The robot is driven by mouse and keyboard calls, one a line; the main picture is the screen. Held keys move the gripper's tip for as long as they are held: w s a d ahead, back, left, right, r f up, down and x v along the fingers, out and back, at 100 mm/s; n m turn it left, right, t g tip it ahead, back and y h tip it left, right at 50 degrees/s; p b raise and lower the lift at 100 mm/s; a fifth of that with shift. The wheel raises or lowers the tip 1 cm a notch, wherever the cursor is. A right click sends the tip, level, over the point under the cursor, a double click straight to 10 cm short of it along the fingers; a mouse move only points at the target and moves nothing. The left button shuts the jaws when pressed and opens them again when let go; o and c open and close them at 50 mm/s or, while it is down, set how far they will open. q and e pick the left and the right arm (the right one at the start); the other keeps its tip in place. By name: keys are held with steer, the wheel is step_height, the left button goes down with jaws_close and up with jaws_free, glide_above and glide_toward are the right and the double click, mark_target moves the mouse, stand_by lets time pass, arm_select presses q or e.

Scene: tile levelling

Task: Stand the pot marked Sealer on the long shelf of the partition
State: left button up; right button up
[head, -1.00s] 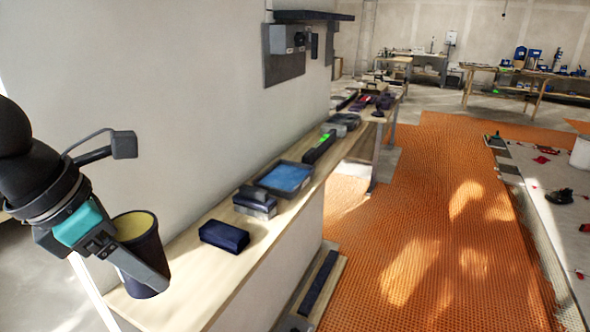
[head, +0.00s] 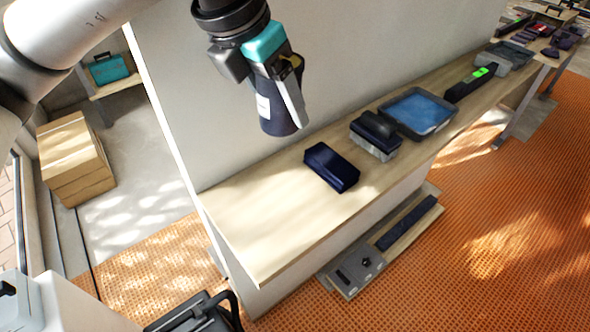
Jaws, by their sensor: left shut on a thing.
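My left gripper (head: 283,90) is shut on a dark navy pot (head: 275,118). The pot has a pale label on its side, but I cannot read it. It hangs roughly upright in front of the white partition wall, apparently above the shelf. The long wooden shelf (head: 262,222) runs from the near end of the partition away to the upper right. Its near end is bare. My right gripper is not in view.
On the shelf are a dark navy box (head: 331,166), a grey-and-black block (head: 375,135), a tray with a blue inside (head: 419,112) and a black level with a green light (head: 471,82). Cardboard boxes (head: 75,160) stand left. A lower ledge (head: 352,268) holds dark items.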

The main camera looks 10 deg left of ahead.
arm_select(q)
step_height(320, 180, down, 12)
steer(key=shift+w+f+b, duration=0.1)
steer(key=shift+b, duration=0.6)
steer(key=shift+f+b, duration=0.3)
steer(key=shift+f, duration=2.05)
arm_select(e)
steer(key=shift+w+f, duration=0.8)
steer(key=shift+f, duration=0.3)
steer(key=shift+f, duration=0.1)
arm_select(q)
steer(key=shift+f, duration=0.15)
steer(key=o, duration=1.6)
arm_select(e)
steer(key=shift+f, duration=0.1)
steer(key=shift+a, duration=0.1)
arm_select(q)
steer(key=shift+r, duration=0.45)
steer(key=p+v, duration=0.1)
steer(key=v, duration=1)
steer(key=shift+a+r+p, duration=0.1)
steer(key=shift+r+p, duration=0.15)
steer(key=shift+p, duration=0.05)
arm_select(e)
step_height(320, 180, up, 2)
